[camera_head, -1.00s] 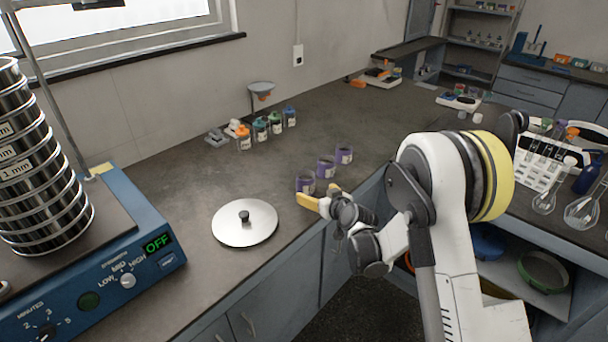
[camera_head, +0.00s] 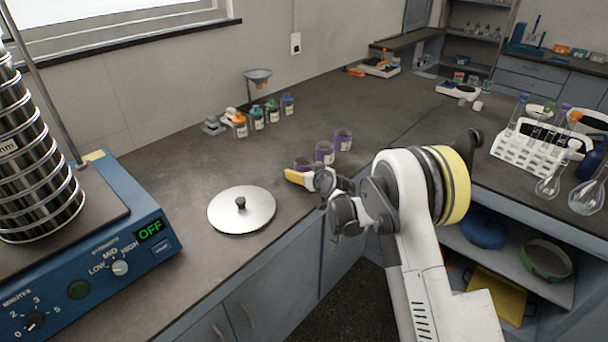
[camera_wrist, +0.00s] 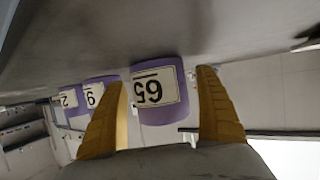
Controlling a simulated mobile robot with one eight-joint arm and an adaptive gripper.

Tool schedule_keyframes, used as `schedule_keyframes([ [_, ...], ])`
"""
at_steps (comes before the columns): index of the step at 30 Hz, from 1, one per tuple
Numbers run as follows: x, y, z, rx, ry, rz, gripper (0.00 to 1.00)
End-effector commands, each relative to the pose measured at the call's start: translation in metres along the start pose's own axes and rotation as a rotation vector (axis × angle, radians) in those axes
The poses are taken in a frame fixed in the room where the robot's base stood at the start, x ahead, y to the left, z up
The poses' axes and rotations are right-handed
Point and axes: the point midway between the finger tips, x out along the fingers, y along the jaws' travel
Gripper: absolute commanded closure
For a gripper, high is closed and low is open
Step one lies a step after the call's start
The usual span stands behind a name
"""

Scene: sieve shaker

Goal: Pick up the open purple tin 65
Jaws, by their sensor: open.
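The purple tin 65 (camera_wrist: 157,90) shows upside down in the wrist view, its white label reading 65. It lies between the two yellow fingers of my gripper (camera_wrist: 165,105), with a gap visible on the right side. In the head view, tin 65 (camera_head: 303,162) stands on the bench near the front edge, partly hidden behind my gripper (camera_head: 294,176). My gripper is open. Whether the fingers touch the tin cannot be told. Two more purple tins stand behind it, a middle one (camera_head: 324,152) and a far one (camera_head: 343,140).
A round metal lid (camera_head: 241,209) with a black knob lies left of my gripper. The blue sieve shaker (camera_head: 110,262), its display reading OFF, stands at far left. Several small labelled bottles (camera_head: 257,118) stand near the wall. Bench between them and the tins is clear.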

Motion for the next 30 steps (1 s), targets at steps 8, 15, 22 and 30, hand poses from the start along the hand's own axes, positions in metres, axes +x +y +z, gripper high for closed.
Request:
schedule_keyframes([
  [8, -0.001, 0.0, -0.001, 0.0, 0.0, 0.0, 0.6],
  [15, -0.001, 0.0, -0.001, 0.001, 0.0, 0.0, 0.79],
  [22, -0.004, 0.0, -0.007, 0.001, 0.0, 0.0, 0.79],
  [30, -0.02, 0.003, -0.046, 0.001, 0.0, 0.001, 0.79],
])
